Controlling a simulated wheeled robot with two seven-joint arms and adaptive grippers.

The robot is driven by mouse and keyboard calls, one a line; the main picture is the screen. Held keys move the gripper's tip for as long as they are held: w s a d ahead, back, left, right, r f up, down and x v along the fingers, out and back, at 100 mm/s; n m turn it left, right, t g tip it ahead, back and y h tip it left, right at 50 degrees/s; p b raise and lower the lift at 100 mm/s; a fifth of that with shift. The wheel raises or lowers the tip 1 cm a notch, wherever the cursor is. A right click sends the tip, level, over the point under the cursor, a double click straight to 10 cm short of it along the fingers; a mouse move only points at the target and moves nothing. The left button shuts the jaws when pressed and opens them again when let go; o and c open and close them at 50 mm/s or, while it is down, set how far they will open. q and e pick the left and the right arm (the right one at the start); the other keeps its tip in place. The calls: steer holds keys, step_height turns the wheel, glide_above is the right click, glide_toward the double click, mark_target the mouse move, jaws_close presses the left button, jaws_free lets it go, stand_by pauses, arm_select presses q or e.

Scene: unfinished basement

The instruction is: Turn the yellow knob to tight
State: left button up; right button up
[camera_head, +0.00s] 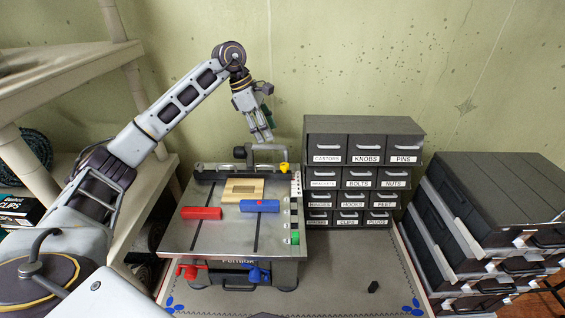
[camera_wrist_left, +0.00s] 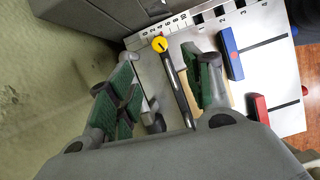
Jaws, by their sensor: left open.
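The yellow knob (camera_head: 284,168) is at the back right of the grey machine table (camera_head: 219,233), at the right end of a dark bar. In the left wrist view the yellow knob (camera_wrist_left: 160,44) shows a dark line across its face, beyond my fingers. My left gripper (camera_head: 262,137) is open and empty, above and behind the bar, a little left of the knob and apart from it. Its green-padded fingers (camera_wrist_left: 163,88) are spread in the wrist view. The right gripper is not in view.
A red block (camera_head: 201,213), a blue block (camera_head: 260,206) and a wooden piece (camera_head: 243,190) lie on the machine table. A labelled drawer cabinet (camera_head: 363,126) stands close on the right. Stacked dark cases (camera_head: 500,205) are farther right. A shelf (camera_head: 60,70) is at the left.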

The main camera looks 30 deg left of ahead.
mark_target(284, 164)
arm_select(q)
steer(key=shift+n, duration=0.4)
steer(key=shift+f, duration=0.1)
steer(key=shift+p+x, duration=1.2)
steer(key=shift+x, duration=5.65)
steer(key=shift+c, duration=0.3)
steer(key=c, duration=0.9)
steer(key=shift+c, duration=0.2)
